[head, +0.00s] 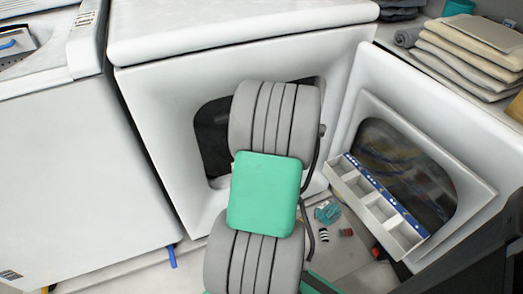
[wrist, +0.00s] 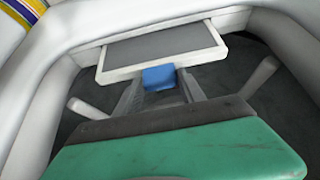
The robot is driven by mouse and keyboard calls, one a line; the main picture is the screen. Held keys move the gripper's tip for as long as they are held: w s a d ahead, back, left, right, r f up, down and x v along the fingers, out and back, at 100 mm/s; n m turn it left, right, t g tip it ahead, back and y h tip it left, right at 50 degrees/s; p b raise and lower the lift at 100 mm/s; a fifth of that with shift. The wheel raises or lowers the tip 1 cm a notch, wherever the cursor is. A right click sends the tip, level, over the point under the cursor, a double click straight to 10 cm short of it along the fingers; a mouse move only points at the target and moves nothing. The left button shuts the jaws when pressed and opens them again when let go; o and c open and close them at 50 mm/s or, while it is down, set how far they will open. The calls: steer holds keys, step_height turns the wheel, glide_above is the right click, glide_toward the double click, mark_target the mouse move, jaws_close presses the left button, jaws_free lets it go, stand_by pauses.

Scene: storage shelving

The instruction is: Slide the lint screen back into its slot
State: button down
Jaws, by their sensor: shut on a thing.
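In the wrist view the lint screen (wrist: 165,44) is a white frame around a flat grey panel, with a blue tab (wrist: 158,77) at its near edge. My gripper (wrist: 160,84) is shut on the blue tab, one grey finger on each side. The screen lies at the inner rim of the dryer's round opening. Its slot cannot be made out, and I cannot tell whether the screen is partly in it. In the head view my arm reaches into the white dryer's (head: 160,130) opening (head: 212,135); gripper and screen are hidden there.
The dryer door (head: 440,130) stands open at right, with a divided white tray (head: 375,205) against it. Small items, including a teal one (head: 327,212), lie below. Folded cloths (head: 465,55) are stacked at upper right. Pale rods (wrist: 262,74) flank my gripper inside the drum.

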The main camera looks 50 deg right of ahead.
steer(key=shift+f+b, duration=2.95)
steer(key=shift+f, duration=1.5)
steer(key=c, duration=0.6)
jaws_free()
steer(key=shift+r, duration=0.2)
steer(key=p+v, duration=0.4)
steer(key=v, duration=0.3)
steer(key=shift+s+a+r, duration=0.1)
steer(key=shift+s+r, duration=0.1)
